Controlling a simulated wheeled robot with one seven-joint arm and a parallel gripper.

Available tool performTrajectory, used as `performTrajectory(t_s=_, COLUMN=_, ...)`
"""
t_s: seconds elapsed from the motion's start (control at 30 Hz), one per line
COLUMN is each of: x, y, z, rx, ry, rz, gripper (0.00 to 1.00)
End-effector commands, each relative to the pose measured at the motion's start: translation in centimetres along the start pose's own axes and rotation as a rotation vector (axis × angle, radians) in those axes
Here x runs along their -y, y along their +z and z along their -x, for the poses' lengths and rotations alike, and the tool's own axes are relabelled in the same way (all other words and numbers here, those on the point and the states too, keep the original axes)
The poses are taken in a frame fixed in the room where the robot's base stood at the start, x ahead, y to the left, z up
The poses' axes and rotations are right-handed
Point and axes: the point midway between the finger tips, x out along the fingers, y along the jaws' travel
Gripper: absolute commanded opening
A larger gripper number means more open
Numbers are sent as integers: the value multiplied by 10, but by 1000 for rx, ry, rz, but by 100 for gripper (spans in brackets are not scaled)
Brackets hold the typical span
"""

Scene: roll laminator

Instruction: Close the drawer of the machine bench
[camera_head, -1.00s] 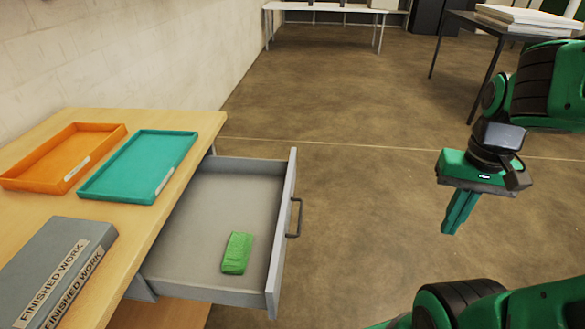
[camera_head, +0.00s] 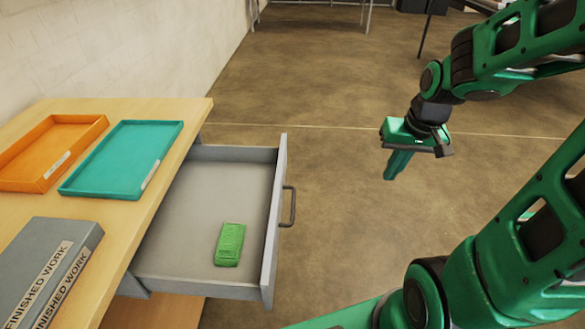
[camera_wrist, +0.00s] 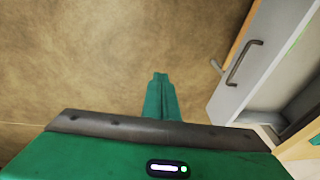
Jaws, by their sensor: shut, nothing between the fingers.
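The grey drawer (camera_head: 205,190) of the wooden bench (camera_head: 180,150) stands pulled out in the head view. A dark bar handle (camera_head: 289,206) is on its front panel (camera_head: 273,225).
The floor (camera_head: 330,130) between my gripper and the drawer is clear. A pale wall (camera_head: 110,50) runs behind the bench.

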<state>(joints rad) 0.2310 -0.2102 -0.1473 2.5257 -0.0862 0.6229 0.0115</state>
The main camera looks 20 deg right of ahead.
Motion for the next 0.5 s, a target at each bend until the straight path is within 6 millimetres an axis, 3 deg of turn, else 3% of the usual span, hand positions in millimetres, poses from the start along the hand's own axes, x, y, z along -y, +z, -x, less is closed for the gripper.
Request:
performTrajectory(t_s=0.03, x=14, y=-15, z=-16, rx=-17, ry=-30, rz=25, gripper=0)
performTrajectory(t_s=0.2, x=69, y=-62, z=-61, rx=-110, ry=-165, rz=81, gripper=0)
performTrajectory(t_s=0.4, x=122, y=-96, z=-97, rx=-192, ry=-314, rz=83, gripper=0)
performTrajectory(t_s=0.5, x=138, y=-105, z=-105, rx=-220, ry=-361, rz=74, gripper=0)
